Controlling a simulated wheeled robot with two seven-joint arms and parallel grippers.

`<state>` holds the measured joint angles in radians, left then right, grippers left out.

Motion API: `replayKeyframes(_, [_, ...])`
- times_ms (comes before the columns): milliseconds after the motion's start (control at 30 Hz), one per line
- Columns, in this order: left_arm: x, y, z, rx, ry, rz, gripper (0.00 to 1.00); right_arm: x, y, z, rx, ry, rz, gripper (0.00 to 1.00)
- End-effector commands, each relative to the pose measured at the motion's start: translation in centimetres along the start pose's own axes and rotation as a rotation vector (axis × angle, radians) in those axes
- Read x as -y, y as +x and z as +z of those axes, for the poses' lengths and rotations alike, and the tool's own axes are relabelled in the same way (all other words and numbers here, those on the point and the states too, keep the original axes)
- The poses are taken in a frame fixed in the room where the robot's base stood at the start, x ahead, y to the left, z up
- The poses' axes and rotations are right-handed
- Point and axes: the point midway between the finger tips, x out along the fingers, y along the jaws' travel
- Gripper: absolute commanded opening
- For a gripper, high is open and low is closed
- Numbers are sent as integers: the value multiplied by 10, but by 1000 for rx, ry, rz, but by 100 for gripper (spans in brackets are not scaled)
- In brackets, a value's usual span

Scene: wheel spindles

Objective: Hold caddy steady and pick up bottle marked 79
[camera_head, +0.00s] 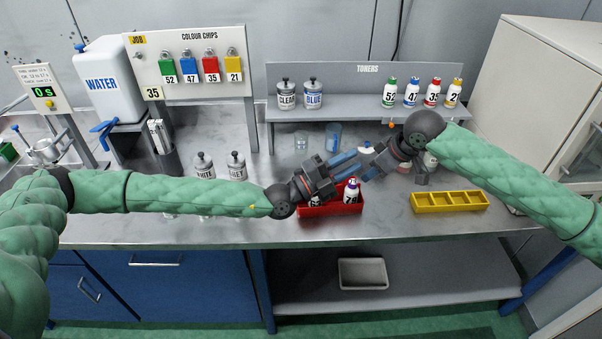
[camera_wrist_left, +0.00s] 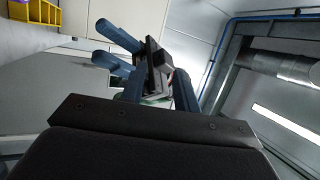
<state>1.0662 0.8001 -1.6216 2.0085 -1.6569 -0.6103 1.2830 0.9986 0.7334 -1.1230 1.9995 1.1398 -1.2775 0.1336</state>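The red caddy (camera_head: 345,209) sits on the steel bench, below my two grippers. The bottle marked 79 (camera_head: 351,193) stands in it on the right, with a purple mark near its white top. Another bottle (camera_head: 314,202) stands to its left, its label partly hidden. My left gripper (camera_head: 345,160) is above the caddy, its blue fingers apart and empty; they also show in the left wrist view (camera_wrist_left: 158,92). My right gripper (camera_head: 350,172) reaches in from the right, close to or crossing the left one. Its fingers look apart in the left wrist view (camera_wrist_left: 112,48). Neither touches the bottle visibly.
A yellow caddy (camera_head: 450,208) with empty compartments stands to the right. White bottles (camera_head: 237,168) stand to the left. A toner shelf (camera_head: 350,115) with several bottles runs behind, with clear beakers (camera_head: 333,137) under it. The bench front is mostly clear.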

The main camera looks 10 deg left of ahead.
Motion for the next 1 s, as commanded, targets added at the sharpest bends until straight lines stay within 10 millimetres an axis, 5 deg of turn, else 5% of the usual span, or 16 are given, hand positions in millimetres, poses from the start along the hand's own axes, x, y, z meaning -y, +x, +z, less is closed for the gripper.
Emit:
replayKeyframes(233, [25,16,30,-43,191,71,31,0,0,0,0,0,0,36])
replayKeyframes(633, [7,19,75,-152,618,401,31,0,0,0,0,0,0,36])
replayKeyframes(1000, [-2,-9,135,-342,1021,772,31,0,0,0,0,0,0,36])
